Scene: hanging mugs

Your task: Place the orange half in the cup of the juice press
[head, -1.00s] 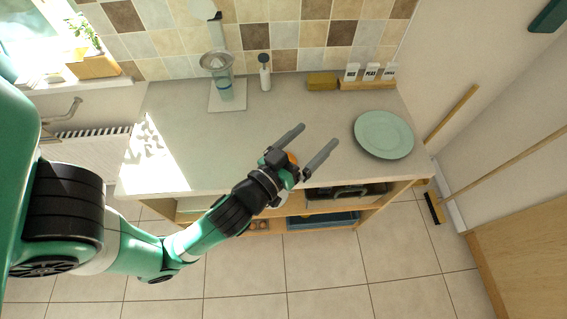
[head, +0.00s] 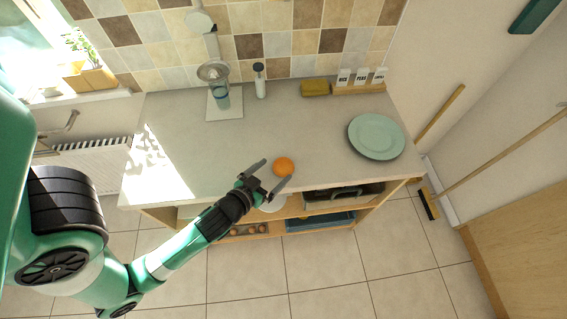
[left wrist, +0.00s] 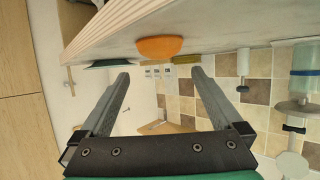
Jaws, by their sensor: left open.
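The orange half (head: 283,167) rests on the counter near its front edge. In the left wrist view, which is upside down, the orange half (left wrist: 160,47) lies ahead of the fingers, flat side against the counter. My left gripper (head: 270,174) is open and empty at the counter's front edge, its fingers pointing toward the orange half but apart from it. The open fingers also show in the left wrist view (left wrist: 160,80). The juice press (head: 213,72) stands at the back left near the tiled wall, with a clear glass (head: 222,97) under its cup. My right gripper is out of view.
A pale green plate (head: 376,137) lies at the counter's right. A dark-topped bottle (head: 260,82) stands right of the press. A yellow sponge (head: 315,88) and white labelled containers (head: 361,78) line the back. The middle of the counter (head: 270,125) is clear.

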